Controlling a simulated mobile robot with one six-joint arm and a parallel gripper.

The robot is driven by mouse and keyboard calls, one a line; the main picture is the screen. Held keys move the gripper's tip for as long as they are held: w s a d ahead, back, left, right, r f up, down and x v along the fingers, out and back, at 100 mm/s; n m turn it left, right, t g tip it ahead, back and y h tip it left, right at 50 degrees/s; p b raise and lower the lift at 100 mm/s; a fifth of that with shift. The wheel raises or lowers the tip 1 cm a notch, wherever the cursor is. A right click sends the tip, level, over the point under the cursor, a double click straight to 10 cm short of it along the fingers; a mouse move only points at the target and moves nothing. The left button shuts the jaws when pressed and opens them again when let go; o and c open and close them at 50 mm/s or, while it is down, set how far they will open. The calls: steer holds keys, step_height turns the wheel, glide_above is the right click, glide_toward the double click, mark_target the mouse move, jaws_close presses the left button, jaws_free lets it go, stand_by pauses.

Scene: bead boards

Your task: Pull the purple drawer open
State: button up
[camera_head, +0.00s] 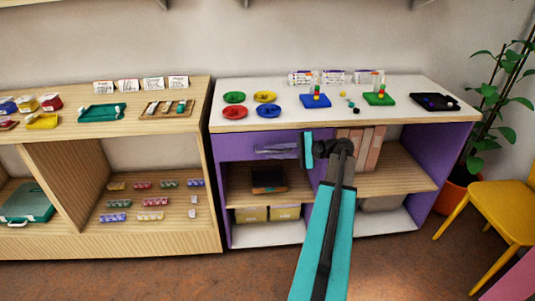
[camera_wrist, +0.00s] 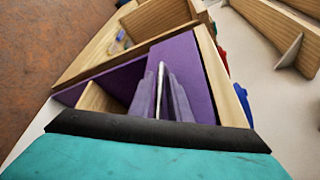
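The purple drawer front (camera_head: 236,147) sits under the white top at the left of the purple unit, and looks shut. In the wrist view its purple face (camera_wrist: 190,65) lies close beyond the fingers. My gripper (camera_head: 262,152) points left across the drawer front. Its greyish fingers (camera_wrist: 162,90) stand close together in the wrist view, with a thin pale bar (camera_wrist: 159,85) between them. The bar may be the drawer's handle. I cannot tell whether the fingers press on it. The fingers partly cover the drawer front in the head view.
The white top (camera_head: 230,90) above carries coloured dishes, bead boards and cards. An open shelf with a dark box (camera_head: 268,180) lies below the drawer. A wooden unit (camera_head: 213,170) stands at the left, a yellow chair (camera_head: 505,205) at the right. The floor in front is clear.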

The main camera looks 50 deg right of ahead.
steer(key=shift+x, duration=1.15)
